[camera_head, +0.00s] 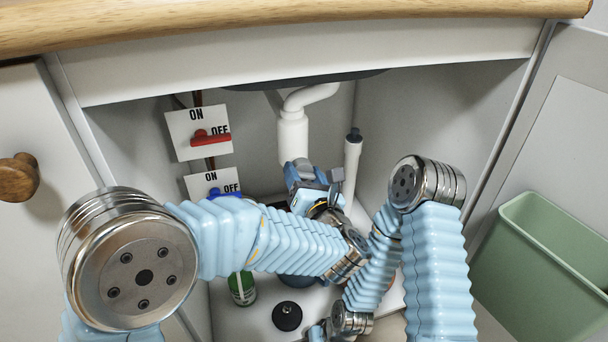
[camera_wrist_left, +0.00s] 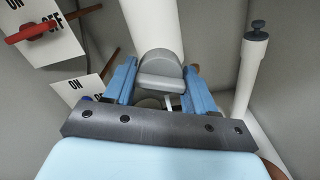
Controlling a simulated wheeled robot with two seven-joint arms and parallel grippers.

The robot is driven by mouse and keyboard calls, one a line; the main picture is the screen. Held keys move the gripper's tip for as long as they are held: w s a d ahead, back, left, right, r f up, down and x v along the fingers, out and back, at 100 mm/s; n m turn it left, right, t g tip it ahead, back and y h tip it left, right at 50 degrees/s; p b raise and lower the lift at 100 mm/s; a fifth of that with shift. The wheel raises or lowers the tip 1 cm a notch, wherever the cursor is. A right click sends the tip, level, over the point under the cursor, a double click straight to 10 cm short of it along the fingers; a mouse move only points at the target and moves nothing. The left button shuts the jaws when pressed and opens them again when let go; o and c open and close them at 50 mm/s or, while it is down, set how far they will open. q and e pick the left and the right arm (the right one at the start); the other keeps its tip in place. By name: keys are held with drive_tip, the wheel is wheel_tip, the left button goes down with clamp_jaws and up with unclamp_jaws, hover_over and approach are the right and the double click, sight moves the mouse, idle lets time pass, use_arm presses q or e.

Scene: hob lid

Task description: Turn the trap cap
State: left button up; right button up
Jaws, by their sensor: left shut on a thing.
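The white sink trap (camera_head: 292,135) hangs under the basin, with a curved pipe at its top. The grey trap cap (camera_wrist_left: 160,72) is at its lower end in the left wrist view, between the blue fingers. My left gripper (camera_head: 310,180) reaches up to the bottom of the trap and is shut on the cap; the fingers (camera_wrist_left: 158,88) lie on both sides of it. The gripper hides most of the cap in the head view. My right gripper (camera_head: 318,332) is low at the bottom edge, mostly cut off, so its jaws cannot be read.
A red valve handle (camera_head: 210,140) and a blue one (camera_head: 215,192) sit by ON/OFF plates on the left. A white pipe with a dark top (camera_head: 352,160) stands right of the trap. A green can (camera_head: 242,288) and black round object (camera_head: 287,316) are below. A green bin (camera_head: 540,270) stands right.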

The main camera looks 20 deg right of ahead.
use_arm(q)
drive_tip(key=shift+f+n, duration=0.1)
drive_tip(key=shift+n, duration=0.6)
drive_tip(key=o, duration=1)
drive_tip(key=shift+o, duration=0.2)
drive_tip(key=shift+s, duration=0.15)
drive_tip(key=s, duration=1.3)
drive_tip(key=shift+s+d, duration=0.25)
drive_tip(key=shift+s, duration=0.05)
